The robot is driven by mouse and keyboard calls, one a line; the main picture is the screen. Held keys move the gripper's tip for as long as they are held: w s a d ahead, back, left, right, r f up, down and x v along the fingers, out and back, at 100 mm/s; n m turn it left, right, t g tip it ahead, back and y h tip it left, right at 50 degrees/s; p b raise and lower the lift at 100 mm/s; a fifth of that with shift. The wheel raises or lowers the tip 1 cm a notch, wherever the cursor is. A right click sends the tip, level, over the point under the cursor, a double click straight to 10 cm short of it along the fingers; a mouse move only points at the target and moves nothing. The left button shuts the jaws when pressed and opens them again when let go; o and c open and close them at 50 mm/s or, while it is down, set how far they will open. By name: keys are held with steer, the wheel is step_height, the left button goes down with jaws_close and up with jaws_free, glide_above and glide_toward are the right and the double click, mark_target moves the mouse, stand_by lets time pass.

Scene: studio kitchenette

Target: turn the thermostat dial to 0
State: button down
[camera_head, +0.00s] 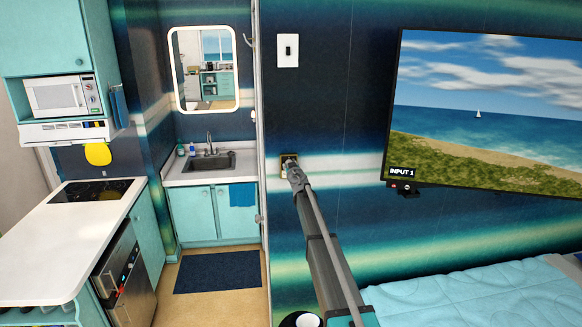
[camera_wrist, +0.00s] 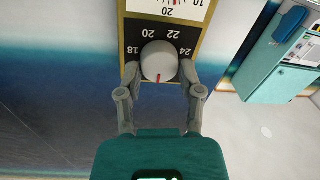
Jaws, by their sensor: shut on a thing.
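The thermostat (camera_head: 284,159) is on the dark striped wall, mostly hidden behind my gripper (camera_head: 292,170) in the head view. In the wrist view the thermostat (camera_wrist: 131,54) has a gold edge and a black scale, with 18, 20, 22 and 24 readable. Its round white dial (camera_wrist: 160,58) has a red mark at its lower edge in the picture, away from those numbers. My gripper (camera_wrist: 160,72) has one finger on each side of the dial and is shut on it. The number at the red mark is not readable.
A light switch (camera_head: 288,50) is on the wall above the thermostat. A screen (camera_head: 490,115) hangs to the right. A bed (camera_head: 485,295) lies below it. The sink (camera_head: 210,162) and counter are to the left, past a wall edge.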

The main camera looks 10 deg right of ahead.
steer(key=shift+c, duration=1.2)
jaws_free()
steer(key=s, duration=0.7)
steer(key=shift+s+d, duration=0.25)
